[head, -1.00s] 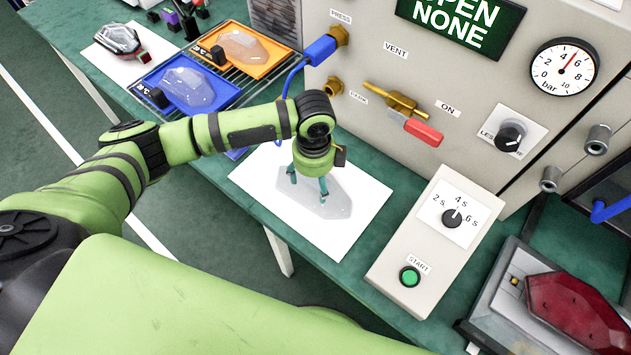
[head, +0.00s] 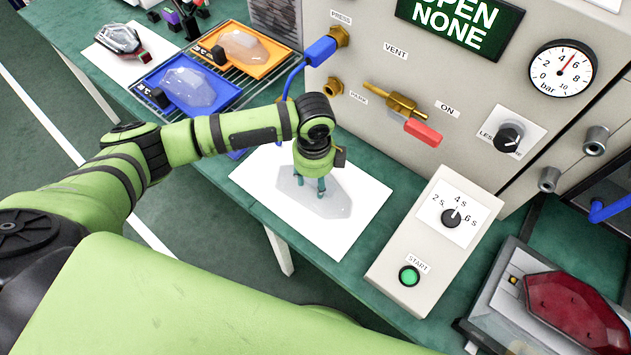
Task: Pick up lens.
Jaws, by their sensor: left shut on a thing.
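A clear, greyish lens (head: 330,207) lies on a white sheet (head: 357,225) on the green bench in front of the machine. My left gripper (head: 309,193) points down over the lens's left part, with its teal fingers closed together at it. It is shut on the lens, and the lens still looks flat against the sheet; I cannot tell if there is a gap below. The wrist hides the back edge of the lens. My right gripper is not in view.
Clear lenses lie in a blue tray (head: 226,98) and an orange tray (head: 279,62) at the back left. A lamp (head: 118,38) lies on another sheet. A control box with a START button (head: 409,275) stands right of the sheet; a red lamp (head: 575,310) lies beyond.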

